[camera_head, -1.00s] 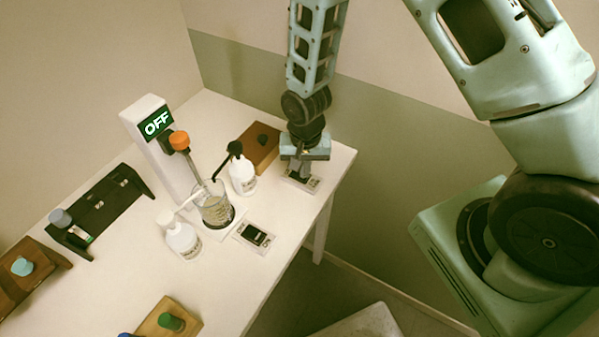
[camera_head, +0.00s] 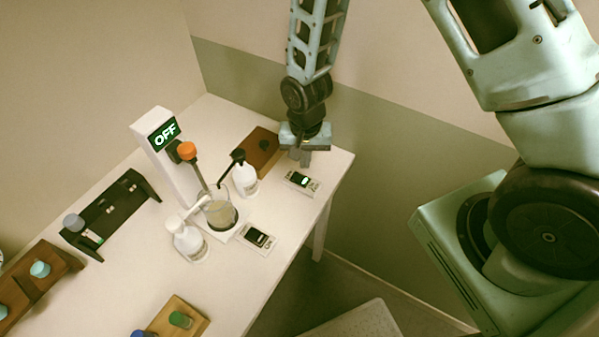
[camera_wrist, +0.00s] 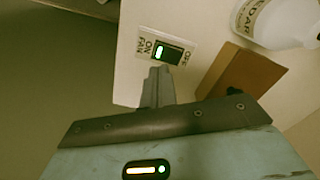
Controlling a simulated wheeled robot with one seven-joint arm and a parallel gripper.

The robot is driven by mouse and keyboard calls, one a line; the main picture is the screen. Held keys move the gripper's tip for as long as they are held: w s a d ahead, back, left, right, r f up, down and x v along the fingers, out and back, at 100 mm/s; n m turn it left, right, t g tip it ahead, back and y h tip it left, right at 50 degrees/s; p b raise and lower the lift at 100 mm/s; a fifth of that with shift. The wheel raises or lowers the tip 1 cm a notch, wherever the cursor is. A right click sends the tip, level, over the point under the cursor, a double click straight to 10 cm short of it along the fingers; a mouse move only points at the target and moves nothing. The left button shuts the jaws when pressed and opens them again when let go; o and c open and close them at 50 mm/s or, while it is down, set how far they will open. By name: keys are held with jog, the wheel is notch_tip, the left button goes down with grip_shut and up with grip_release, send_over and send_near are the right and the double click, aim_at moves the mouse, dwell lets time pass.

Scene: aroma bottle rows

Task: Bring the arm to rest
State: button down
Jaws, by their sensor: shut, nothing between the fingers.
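My gripper (camera_head: 300,157) points down above the far right corner of the white table (camera_head: 290,240). Its fingers are shut and hold nothing. A switch plate (camera_head: 302,182) lies on the table just in front of the fingers, its rocker lit white-green. The wrist view shows the fingertips (camera_wrist: 157,75) near the same switch (camera_wrist: 165,52), with the words ON, OFF and FAN on its plate. A gap between fingers and switch shows in the head view.
A stirrer with an OFF sign (camera_head: 164,134) stands over a glass beaker (camera_head: 221,214). Another switch (camera_head: 258,238) lies in front. A brown block (camera_head: 258,150) is close to my gripper. Racks (camera_head: 115,212) stand at left.

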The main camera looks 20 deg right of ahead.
jog(key=shift+r, duration=0.6)
